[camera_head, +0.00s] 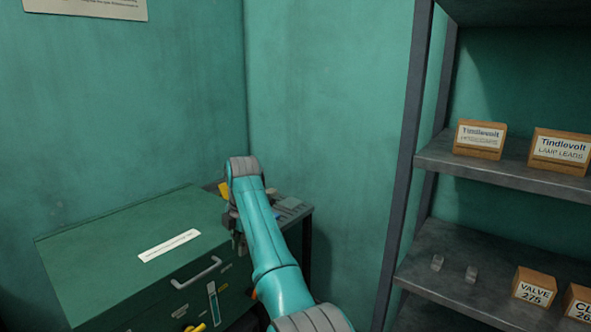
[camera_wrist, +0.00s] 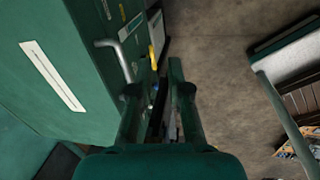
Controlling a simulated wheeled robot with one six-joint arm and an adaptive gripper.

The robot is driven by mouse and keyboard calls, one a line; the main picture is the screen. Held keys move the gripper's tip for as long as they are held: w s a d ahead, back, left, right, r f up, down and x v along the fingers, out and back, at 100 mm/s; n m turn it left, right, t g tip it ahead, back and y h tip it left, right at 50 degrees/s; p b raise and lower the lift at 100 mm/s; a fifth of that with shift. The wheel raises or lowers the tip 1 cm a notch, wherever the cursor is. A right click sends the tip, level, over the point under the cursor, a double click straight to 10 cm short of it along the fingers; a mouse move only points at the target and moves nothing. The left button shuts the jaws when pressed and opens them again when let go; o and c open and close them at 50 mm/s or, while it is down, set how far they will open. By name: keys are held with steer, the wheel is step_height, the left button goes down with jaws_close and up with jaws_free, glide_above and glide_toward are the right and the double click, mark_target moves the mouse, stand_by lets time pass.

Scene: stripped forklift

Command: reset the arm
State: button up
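My teal arm (camera_head: 262,232) reaches forward from the bottom of the head view, bending at a grey-capped joint beside the green chest. My gripper hangs below that joint and is mostly hidden by the arm in the head view. In the wrist view my gripper (camera_wrist: 158,92) shows two dark green fingers with a gap between them, and I see nothing held. The green chest (camera_head: 110,250) has a white label strip on top and a grey handle (camera_head: 196,273) on its front. The handle also shows in the wrist view (camera_wrist: 116,60), close left of the fingers.
A dark metal shelf rack (camera_head: 440,165) stands at the right, with boxes including a LAMP LEADS box (camera_head: 560,151) and a VALVE box (camera_head: 534,286). A small cluttered surface (camera_head: 292,208) lies behind my arm. Bare floor (camera_wrist: 222,60) shows right of the fingers.

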steer(key=s+d+f+m+t, duration=0.25)
steer(key=d+f, duration=0.25)
steer(key=f, duration=1)
steer(key=s+d+f+m+t, duration=0.1)
steer(key=d+f+m, duration=0.3)
steer(key=f, duration=1)
steer(key=s+d+f+m+t, duration=0.25)
steer(key=s+d+f, duration=0.35)
steer(key=s+f, duration=0.3)
steer(key=s+d+f+m+t, duration=0.1)
steer(key=s+d+f+m, duration=0.3)
steer(key=s+d+f, duration=0.55)
steer(key=s+d+r+m+t, duration=0.1)
steer(key=s+d+r+m, duration=0.1)
steer(key=s, duration=0.7)
steer(key=s+d+r+m+t, duration=0.1)
steer(key=s+d+r+m, duration=0.15)
steer(key=s, duration=0.65)
steer(key=s+d+r+m+t, duration=0.1)
steer(key=s+r+m, duration=0.15)
steer(key=s, duration=0.65)
steer(key=s+d+r+m+t, duration=0.1)
steer(key=s+r+m, duration=0.2)
steer(key=s+r, duration=0.5)
steer(key=s+d+r+m+t+h, duration=0.1)
steer(key=s+r+m, duration=0.3)
steer(key=s+r, duration=0.5)
step_height(320, 180, up, 6)
steer(key=shift+d+r+t, duration=0.2)
steer(key=shift+d+t, duration=0.5)
